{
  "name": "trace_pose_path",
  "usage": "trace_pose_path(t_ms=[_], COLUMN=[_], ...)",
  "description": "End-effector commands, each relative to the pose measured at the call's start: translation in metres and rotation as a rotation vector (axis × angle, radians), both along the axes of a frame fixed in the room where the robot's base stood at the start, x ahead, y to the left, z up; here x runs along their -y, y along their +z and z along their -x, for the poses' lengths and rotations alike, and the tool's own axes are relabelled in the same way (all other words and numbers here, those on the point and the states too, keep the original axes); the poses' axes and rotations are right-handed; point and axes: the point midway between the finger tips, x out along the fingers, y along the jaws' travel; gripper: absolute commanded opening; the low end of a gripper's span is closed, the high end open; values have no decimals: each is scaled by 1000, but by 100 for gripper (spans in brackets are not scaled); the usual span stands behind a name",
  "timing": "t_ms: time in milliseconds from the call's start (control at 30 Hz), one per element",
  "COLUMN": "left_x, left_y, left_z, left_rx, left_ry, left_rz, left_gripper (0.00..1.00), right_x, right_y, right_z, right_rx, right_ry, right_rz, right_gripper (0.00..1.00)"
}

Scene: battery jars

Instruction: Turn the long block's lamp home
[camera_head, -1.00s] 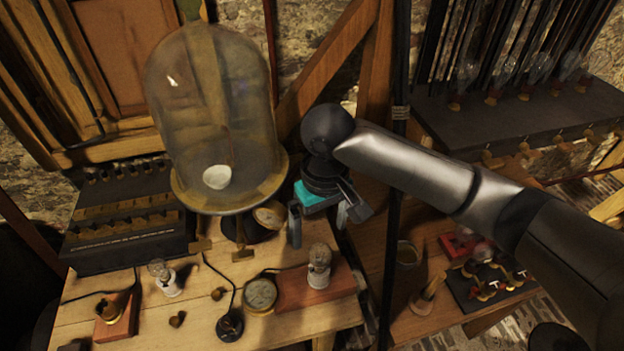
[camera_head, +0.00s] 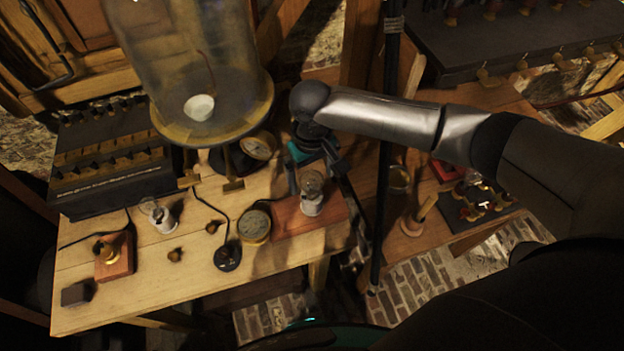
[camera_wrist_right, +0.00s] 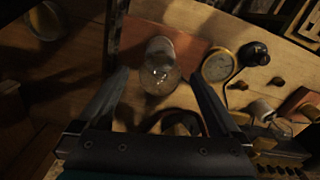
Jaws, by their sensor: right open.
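The long reddish wooden block (camera_head: 285,222) lies on the front right of the table. A glass lamp with a pale base (camera_head: 311,196) stands upright on it. My right gripper (camera_head: 318,178) is open just above and behind this lamp. In the right wrist view, the lamp (camera_wrist_right: 160,66) shows between the spread fingers (camera_wrist_right: 160,85), with a gap to each finger. I cannot tell how far the lamp is seated in its holder. My left gripper is not in view.
A round dial (camera_head: 255,226) and a black switch (camera_head: 228,257) sit left of the block. Another lamp (camera_head: 158,215) and a small block with a brass holder (camera_head: 114,258) are further left. A large glass bell jar (camera_head: 195,70) stands behind. A dark upright pole (camera_head: 384,150) is close right.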

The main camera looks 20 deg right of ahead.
Motion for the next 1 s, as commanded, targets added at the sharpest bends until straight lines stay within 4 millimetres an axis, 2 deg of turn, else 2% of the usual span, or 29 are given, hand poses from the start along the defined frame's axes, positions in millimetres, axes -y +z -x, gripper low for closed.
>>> trace_pose_path(t_ms=[33, 200, 533, 1000], left_x=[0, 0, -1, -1], left_y=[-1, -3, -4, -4], left_z=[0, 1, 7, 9], left_rx=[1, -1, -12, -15], left_ry=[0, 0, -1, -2], left_rz=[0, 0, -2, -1], left_gripper=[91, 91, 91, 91], right_x=[0, 0, 0, 0], right_y=[-8, -21, -24, -24], right_z=[0, 0, 0, 0], right_rx=[-2, 0, 0, 1], right_ry=[0, 0, 0, 0], right_rz=[0, 1, 0, 0], right_gripper=[100, 100, 100, 48])
